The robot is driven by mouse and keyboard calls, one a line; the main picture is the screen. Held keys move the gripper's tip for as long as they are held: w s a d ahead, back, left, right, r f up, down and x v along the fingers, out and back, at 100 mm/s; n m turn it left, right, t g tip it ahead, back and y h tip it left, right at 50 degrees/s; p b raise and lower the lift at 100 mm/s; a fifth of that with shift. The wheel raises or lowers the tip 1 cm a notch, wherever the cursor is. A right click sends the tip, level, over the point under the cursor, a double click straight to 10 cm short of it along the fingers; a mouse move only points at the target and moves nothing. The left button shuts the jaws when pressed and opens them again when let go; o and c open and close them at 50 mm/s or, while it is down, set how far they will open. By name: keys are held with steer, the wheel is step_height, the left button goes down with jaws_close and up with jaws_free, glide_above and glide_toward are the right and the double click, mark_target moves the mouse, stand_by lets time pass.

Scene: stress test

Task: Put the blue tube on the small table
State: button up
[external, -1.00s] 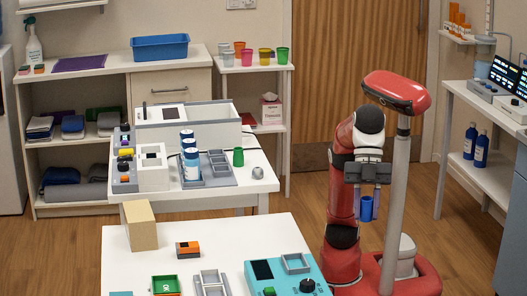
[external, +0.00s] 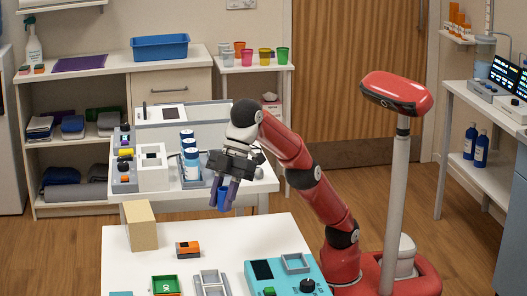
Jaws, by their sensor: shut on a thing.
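My gripper (external: 224,196) is shut on the blue tube (external: 222,201), which hangs below the grey hand between purple-blue fingers. The fingers hide part of the tube. In the picture they lie over the front edge of the middle white table (external: 262,186), with the tube's lower end close to the far edge of the front white table (external: 275,226). The exact depth cannot be told. A small white table (external: 283,69) with several coloured cups stands at the back, by the door; the frames do not settle which table is the small one.
The middle table bears blue-capped bottles (external: 188,150) and a white device (external: 170,112). The front table holds a tan block (external: 142,226), an orange and black block (external: 188,249) and a teal device (external: 285,273). The front table's far middle is clear.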

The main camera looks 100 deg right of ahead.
glide_above(222, 265)
steer(key=s+d, duration=0.1)
steer(key=shift+s+d+f, duration=0.1)
steer(key=shift+f, duration=1.1)
steer(key=shift+s+d+f, duration=0.1)
steer(key=shift+f, duration=1.05)
steer(key=shift+a, duration=0.1)
step_height(222, 265, down, 8)
steer(key=b, duration=0.3)
steer(key=shift+f+b, duration=0.25)
steer(key=shift+b, duration=0.05)
steer(key=shift+f, duration=0.55)
steer(key=shift+f, duration=0.3)
steer(key=o, duration=1)
steer(key=shift+r, duration=0.1)
steer(key=shift+c, duration=0.2)
steer(key=shift+o, duration=0.2)
steer(key=v, duration=0.7)
steer(key=shift+s+d+r+p, duration=0.15)
steer(key=shift+s+d+p, duration=0.15)
steer(key=shift+s, duration=0.1)
